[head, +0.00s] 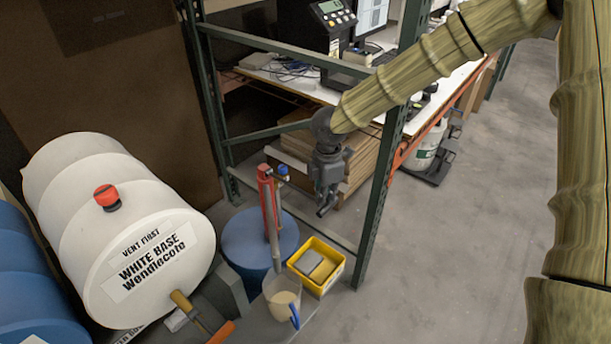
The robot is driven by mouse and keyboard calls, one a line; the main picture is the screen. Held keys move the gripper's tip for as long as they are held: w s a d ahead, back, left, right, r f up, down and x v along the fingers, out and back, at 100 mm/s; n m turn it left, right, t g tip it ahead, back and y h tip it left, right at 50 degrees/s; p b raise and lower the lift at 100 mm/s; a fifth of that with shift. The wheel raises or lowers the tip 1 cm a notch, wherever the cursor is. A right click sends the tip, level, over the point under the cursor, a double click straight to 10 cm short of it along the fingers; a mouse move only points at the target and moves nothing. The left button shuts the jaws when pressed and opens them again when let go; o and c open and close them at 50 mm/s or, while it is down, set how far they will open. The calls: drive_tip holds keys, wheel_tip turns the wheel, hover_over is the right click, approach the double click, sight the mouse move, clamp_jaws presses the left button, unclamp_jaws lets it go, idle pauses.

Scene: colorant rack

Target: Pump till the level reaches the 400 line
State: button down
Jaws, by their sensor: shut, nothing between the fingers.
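A red hand pump (266,196) with a blue-tipped part at its top stands on a blue drum (240,243). A grey pipe runs down from it toward a translucent jug (276,294) with a blue handle. The jug stands upright in front of the drum. Something pale or beige shows inside it, but its level and the 400 line are too small to read. My gripper (324,210) is shut and empty, pointing down, to the right of the pump and apart from it.
A yellow bin (326,284) with grey and tan items sits right of the jug. A white barrel (107,220) lies at left, with a brass tap (184,303). A green rack post (385,170) stands close right of my gripper. The floor (440,260) at right is clear.

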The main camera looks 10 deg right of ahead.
wheel_tip(320, 180, up, 8)
drive_tip(key=p, duration=0.5)
drive_tip(key=shift+r+p, duration=0.25)
drive_tip(key=shift+p, duration=0.1)
drive_tip(key=shift+f+b, duration=4.1)
drive_tip(key=shift+f, duration=3.4)
wheel_tip(320, 180, up, 15)
drive_tip(key=p, duration=1)
drive_tip(key=shift+p, duration=0.35)
drive_tip(key=shift+f, duration=0.15)
